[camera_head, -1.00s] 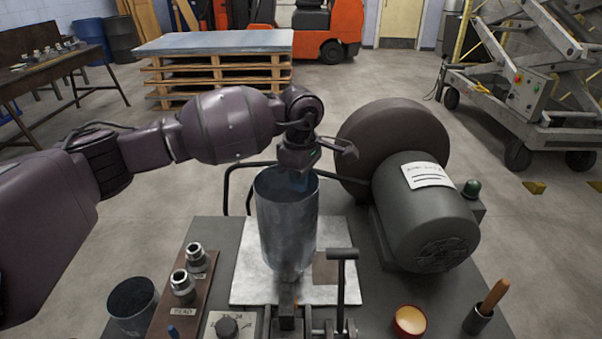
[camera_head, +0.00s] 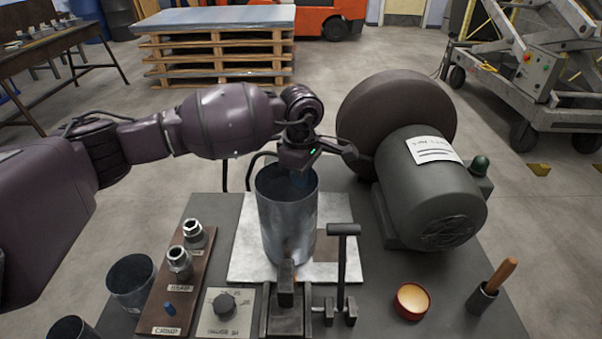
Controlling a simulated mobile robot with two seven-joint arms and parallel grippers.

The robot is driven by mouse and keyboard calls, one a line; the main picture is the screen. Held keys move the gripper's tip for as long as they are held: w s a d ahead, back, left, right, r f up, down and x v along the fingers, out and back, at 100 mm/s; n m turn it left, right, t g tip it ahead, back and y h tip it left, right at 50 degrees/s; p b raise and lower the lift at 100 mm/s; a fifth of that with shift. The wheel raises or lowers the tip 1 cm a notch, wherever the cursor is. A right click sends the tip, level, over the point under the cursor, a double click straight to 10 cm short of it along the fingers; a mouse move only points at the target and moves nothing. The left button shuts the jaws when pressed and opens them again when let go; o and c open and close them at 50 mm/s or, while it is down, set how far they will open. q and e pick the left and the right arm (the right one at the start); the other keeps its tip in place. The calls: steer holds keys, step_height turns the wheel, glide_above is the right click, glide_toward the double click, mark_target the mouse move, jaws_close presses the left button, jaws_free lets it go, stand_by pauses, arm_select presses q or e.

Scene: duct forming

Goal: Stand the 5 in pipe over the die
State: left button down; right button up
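The 5 in pipe (camera_head: 287,220) is a grey sheet-metal cylinder, upright with its open top toward me, in the middle of the head view. My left gripper (camera_head: 300,170) is at its far rim, with a bluish fingertip showing inside the mouth, and looks shut on the wall. The pipe's lower end overlaps the pale metal plate (camera_head: 245,245); whether it rests there or hangs just above is unclear. I cannot make out the die; the pipe may hide it. A dark block and clamp (camera_head: 285,300) stand directly in front of the pipe. My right gripper is out of view.
A big motor with a drum (camera_head: 430,200) stands close on the right. A T-handled lever (camera_head: 342,260) rises just right of the pipe. A brown rack with metal fittings (camera_head: 180,275), a dial plate (camera_head: 222,310), a shallow bowl (camera_head: 411,300) and a wooden-handled tool (camera_head: 495,280) surround it.

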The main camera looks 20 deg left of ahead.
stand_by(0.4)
arm_select(q)
steer(key=shift+f, duration=0.15)
steer(key=c, duration=1.8)
jaws_free()
steer(key=o, duration=0.5)
steer(key=shift+o, duration=0.2)
steer(key=shift+f, duration=0.1)
step_height(320, 180, up, 10)
steer(key=shift+f+p, duration=0.1)
steer(key=shift+p, duration=0.3)
steer(key=shift+r, duration=0.6)
